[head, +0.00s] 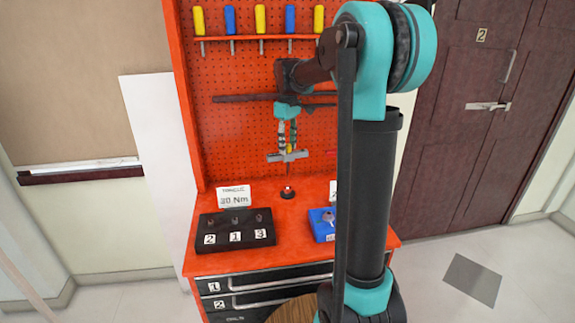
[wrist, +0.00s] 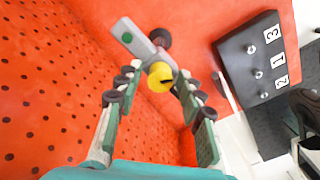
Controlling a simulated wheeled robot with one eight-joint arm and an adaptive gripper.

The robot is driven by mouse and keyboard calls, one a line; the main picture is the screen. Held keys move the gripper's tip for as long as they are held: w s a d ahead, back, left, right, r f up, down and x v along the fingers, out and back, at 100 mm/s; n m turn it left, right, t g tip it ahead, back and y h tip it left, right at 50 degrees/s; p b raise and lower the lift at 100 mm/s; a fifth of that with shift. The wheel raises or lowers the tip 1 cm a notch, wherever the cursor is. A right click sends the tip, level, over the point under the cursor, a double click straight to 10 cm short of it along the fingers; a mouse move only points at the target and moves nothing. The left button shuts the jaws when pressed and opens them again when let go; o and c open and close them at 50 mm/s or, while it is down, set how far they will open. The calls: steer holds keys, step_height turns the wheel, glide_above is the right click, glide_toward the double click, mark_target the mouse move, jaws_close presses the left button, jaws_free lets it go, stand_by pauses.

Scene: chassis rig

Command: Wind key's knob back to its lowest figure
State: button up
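The key is a grey T-shaped tool (head: 287,156), upright with its thin shaft pointing down above the bench. In the wrist view its grey crossbar (wrist: 137,40) runs up and left, and its yellow knob (wrist: 160,77) faces me with a dark mark on it. I cannot read any figure. My gripper (head: 287,149) points down just above the crossbar. In the wrist view its fingers (wrist: 158,76) lie on either side of the yellow knob. I cannot tell whether they touch it. A dark round fitting (head: 287,191) with a red top sits on the bench below the shaft.
A sign reading 30 Nm (head: 235,197) stands behind a black block (head: 236,230) marked 2, 1, 3. A blue tray (head: 321,223) stands to the right, partly hidden by my arm. The red pegboard (head: 235,135) rises close behind the key, with screwdrivers racked above.

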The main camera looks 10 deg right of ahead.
steer(key=m, duration=0.3)
steer(key=shift+m, duration=0.4)
steer(key=m, duration=0.4)
steer(key=shift+m, duration=0.4)
steer(key=shift+c, duration=0.5)
steer(key=c, duration=0.6)
steer(key=shift+c, duration=0.2)
